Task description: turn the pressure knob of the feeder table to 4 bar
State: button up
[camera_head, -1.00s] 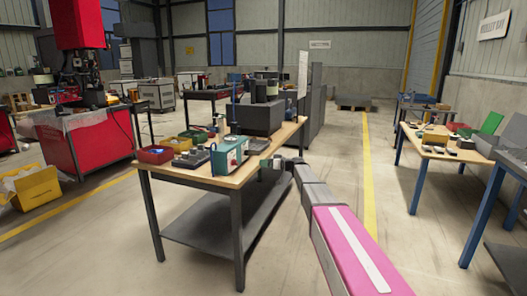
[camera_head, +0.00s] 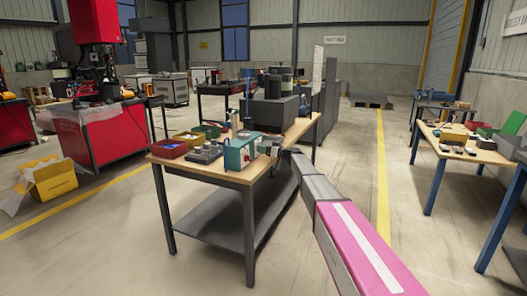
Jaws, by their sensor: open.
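The feeder table (camera_head: 205,168) has a wooden top and dark legs. My gripper (camera_head: 265,149) is small in view at the right side of this box, at the end of my grey and pink arm. It is open, with its fingers close to the box's right side. I cannot tell whether they touch it. The pressure knob cannot be made out, and the dial's reading is too small to read.
Another worktable (camera_head: 460,148) is at the right, with open floor between.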

jog(key=shift+w+a, duration=0.1)
jog(key=shift+a, duration=0.25)
jog(key=shift+c, duration=0.2)
jog(key=c, duration=0.9)
